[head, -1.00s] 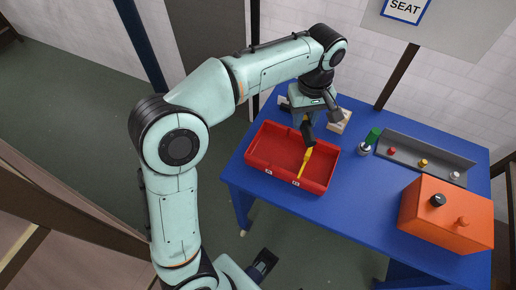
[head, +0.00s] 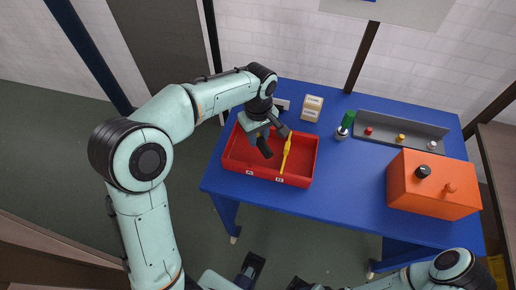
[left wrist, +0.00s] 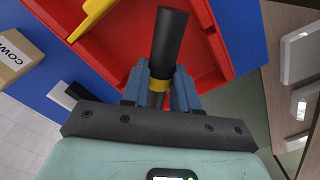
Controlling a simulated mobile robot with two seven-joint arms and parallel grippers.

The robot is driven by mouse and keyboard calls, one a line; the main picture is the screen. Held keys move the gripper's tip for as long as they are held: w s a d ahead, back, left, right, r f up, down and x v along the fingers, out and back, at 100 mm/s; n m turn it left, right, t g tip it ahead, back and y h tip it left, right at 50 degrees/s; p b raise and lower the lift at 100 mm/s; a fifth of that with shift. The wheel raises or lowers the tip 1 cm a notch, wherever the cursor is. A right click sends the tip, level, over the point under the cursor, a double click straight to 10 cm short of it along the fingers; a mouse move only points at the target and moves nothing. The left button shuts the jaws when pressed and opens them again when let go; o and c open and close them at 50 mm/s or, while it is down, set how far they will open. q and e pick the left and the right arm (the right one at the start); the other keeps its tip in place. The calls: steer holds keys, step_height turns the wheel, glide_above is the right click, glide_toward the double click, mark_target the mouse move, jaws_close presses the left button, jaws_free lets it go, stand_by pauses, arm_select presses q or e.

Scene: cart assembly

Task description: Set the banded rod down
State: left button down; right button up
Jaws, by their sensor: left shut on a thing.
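The banded rod (left wrist: 172,35) is a thick black cylinder with a yellow band (left wrist: 158,84). My left gripper (left wrist: 160,90) is shut on it around the band, with a blue-grey finger on either side. In the head view the rod's dark end (head: 264,147) shows below my left gripper (head: 258,131), over the left part of the red tray (head: 298,181). I cannot tell whether the rod touches the tray floor. My right arm shows at the bottom right, but its gripper does not show clearly.
Small labelled boxes (head: 312,107) stand behind the tray. A green-topped bottle (head: 345,125), a grey rack (head: 437,133) with coloured knobs and an orange box (head: 430,190) are to the right on the blue table (head: 335,185).

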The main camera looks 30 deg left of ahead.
mark_target(258, 154)
arm_select(q)
step_height(258, 154, down, 6)
steer(key=shift+f+b, duration=0.25)
steer(key=shift+b, duration=0.15)
steer(key=shift+f, duration=0.2)
steer(key=c, duration=0.9)
jaws_free()
steer(key=shift+o, duration=0.2)
steer(key=shift+r, duration=0.15)
step_height(258, 154, up, 12)
steer(key=shift+r+p, duration=0.1)
steer(key=shift+p, duration=0.85)
